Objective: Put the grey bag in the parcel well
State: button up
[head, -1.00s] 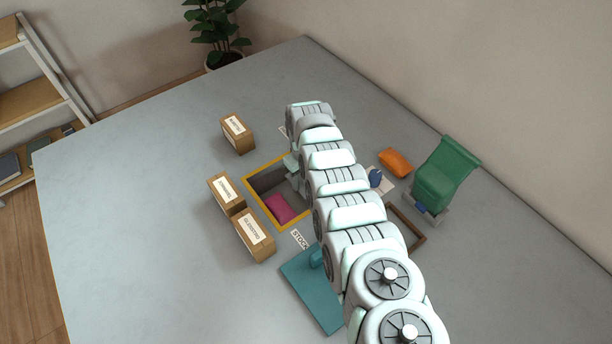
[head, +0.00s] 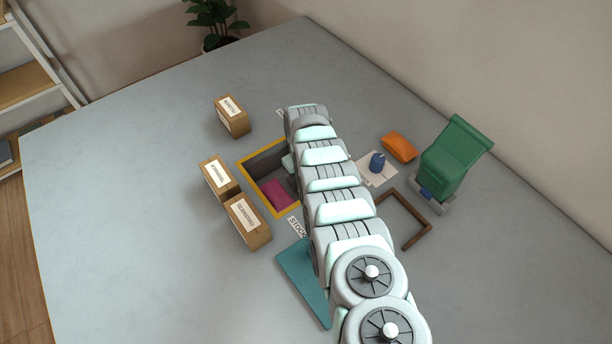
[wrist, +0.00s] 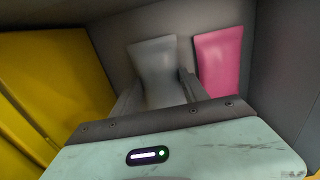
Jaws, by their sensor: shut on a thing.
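The grey bag (wrist: 152,58) is between the two fingers of my gripper (wrist: 156,86) in the wrist view, and the gripper is shut on it. Grey walls surround it there, and a pink bag (wrist: 220,58) lies just to its right, apart from it. The parcel well (head: 241,165) is a yellow-rimmed, grey-walled pit in the head view, with the pink bag (head: 276,194) on its floor. My arm covers the well's right side and hides the gripper and grey bag there. Whether the grey bag touches the floor, I cannot tell.
Cardboard boxes (head: 247,224) stand along the well's left, with another (head: 232,116) farther back. Right of my arm are an orange bag (head: 399,147), a blue knobbed object (head: 377,163), a brown frame (head: 417,238) and a green bin (head: 455,160). A teal board (head: 303,278) lies in front.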

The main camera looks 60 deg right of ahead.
jog(key=o, duration=1.4)
jog(key=shift+o, duration=0.2)
notch_tip(320, 180, up, 11)
jog(key=p, duration=1)
jog(key=shift+p, duration=0.3)
